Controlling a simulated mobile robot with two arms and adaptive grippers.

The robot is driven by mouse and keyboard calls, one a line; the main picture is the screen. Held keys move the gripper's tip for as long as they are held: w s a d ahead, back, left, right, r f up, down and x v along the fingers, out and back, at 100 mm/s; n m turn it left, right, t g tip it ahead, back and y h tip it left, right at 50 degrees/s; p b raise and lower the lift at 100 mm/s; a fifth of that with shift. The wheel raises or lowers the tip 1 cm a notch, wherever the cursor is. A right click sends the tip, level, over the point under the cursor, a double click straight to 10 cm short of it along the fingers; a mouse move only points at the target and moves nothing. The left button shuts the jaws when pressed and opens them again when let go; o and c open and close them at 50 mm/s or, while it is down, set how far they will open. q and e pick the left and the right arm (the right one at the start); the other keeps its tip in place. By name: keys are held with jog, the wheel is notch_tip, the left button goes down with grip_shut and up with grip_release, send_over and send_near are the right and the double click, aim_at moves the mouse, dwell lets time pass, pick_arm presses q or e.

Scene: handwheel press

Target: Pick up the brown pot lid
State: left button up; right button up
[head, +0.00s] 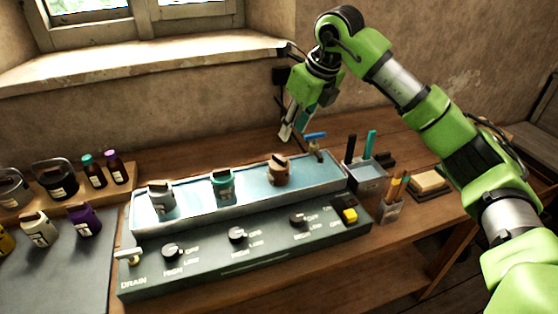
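The brown pot (279,175) stands upright in the light blue water trough, right of a grey pot and a teal one. Its brown lid (279,161) is on top, small in view. My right gripper (293,130) is above and behind the brown pot, pointing down, apart from the lid. Its two fingertips look spread, with nothing seen held between them. My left gripper is out of view.
The trough (340,182) has a blue-handled tap (314,140) at its right end, close to my gripper. A grey pot (161,198) and teal pot (223,187) stand in it. A dark knob panel (270,250) runs in front. A tool cup (366,180) stands at right.

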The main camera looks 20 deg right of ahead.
jog(key=p, duration=0.2)
send_over(280, 157)
jog(key=s, duration=0.3)
jog(key=f, duration=0.6)
jog(key=shift+w+d+f, duration=0.15)
jog(key=shift+w+d, duration=0.05)
jog(key=shift+d, duration=0.2)
jog(key=shift+w+a+f, duration=0.1)
jog(key=shift+w+f, duration=0.1)
jog(key=shift+f, duration=0.3)
jog(key=p+x, duration=0.2)
jog(key=x, duration=0.1)
jog(key=shift+w+f, duration=0.2)
jog(key=shift+f, duration=0.05)
jog(key=shift+w+f, duration=0.15)
jog(key=shift+f, duration=0.2)
grip_shut()
